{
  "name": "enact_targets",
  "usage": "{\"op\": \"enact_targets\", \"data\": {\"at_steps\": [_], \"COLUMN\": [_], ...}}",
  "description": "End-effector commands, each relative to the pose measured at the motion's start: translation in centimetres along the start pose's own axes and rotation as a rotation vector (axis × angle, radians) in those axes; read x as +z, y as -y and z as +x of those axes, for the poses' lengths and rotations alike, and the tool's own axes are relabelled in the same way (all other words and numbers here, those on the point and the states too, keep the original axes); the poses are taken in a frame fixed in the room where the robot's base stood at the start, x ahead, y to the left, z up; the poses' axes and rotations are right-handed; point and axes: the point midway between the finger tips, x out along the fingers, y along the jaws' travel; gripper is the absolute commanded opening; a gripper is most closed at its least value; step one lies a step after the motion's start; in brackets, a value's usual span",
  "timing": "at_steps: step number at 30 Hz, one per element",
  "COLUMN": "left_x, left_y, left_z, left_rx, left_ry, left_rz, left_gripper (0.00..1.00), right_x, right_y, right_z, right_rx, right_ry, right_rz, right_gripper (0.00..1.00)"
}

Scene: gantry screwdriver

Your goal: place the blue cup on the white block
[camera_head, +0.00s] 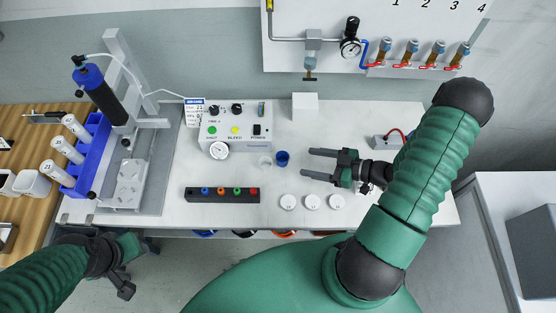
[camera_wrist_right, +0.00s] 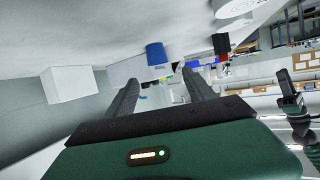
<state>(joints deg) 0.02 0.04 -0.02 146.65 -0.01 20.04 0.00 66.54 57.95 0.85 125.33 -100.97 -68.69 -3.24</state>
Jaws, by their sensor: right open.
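The small blue cup (camera_head: 282,158) stands on the white table in front of the control box. In the right wrist view the blue cup (camera_wrist_right: 156,54) shows beyond the fingers, apart from them. The white block (camera_head: 305,106) stands at the back of the table, with nothing on it; it also shows at the left of the right wrist view (camera_wrist_right: 70,84). My right gripper (camera_head: 317,164) is open and empty, to the right of the cup, its fingers pointing left toward it. My left gripper (camera_head: 125,266) is low at the left, off the table; its jaw state is unclear.
A clear cup (camera_head: 265,162) stands just left of the blue cup. The control box (camera_head: 235,130) is behind them. A black rack (camera_head: 222,195) and white round lids (camera_head: 312,202) lie along the front. The table between cup and block looks clear.

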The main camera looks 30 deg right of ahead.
Motion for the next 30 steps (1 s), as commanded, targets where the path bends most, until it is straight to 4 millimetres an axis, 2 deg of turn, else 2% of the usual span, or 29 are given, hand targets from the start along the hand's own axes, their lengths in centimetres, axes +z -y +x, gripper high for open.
{"op": "enact_targets", "data": {"at_steps": [3,11,17,25,30], "left_x": [0.1,0.1,0.1,0.1,0.1], "left_y": [0.0,0.0,0.0,0.0,0.0], "left_z": [0.2,0.2,0.2,0.2,0.2], "left_rx": [0.0,0.0,0.0,0.0,0.0], "left_ry": [0.0,0.0,0.0,0.0,0.0], "left_rz": [0.0,0.001,0.001,0.0,0.001], "left_gripper": [0.36,0.36,0.36,0.36,0.36], "right_x": [0.2,0.2,0.2,0.2,0.2], "right_y": [-0.1,-0.1,0.2,0.1,0.0], "right_z": [2.8,6.2,9.8,10.2,10.2], "right_rx": [-0.002,0.0,0.0,0.002,0.002], "right_ry": [-0.002,0.001,0.002,0.001,0.002], "right_rz": [0.001,0.0,-0.002,0.0,0.0], "right_gripper": [0.62,0.62,0.62,0.62,0.4]}}
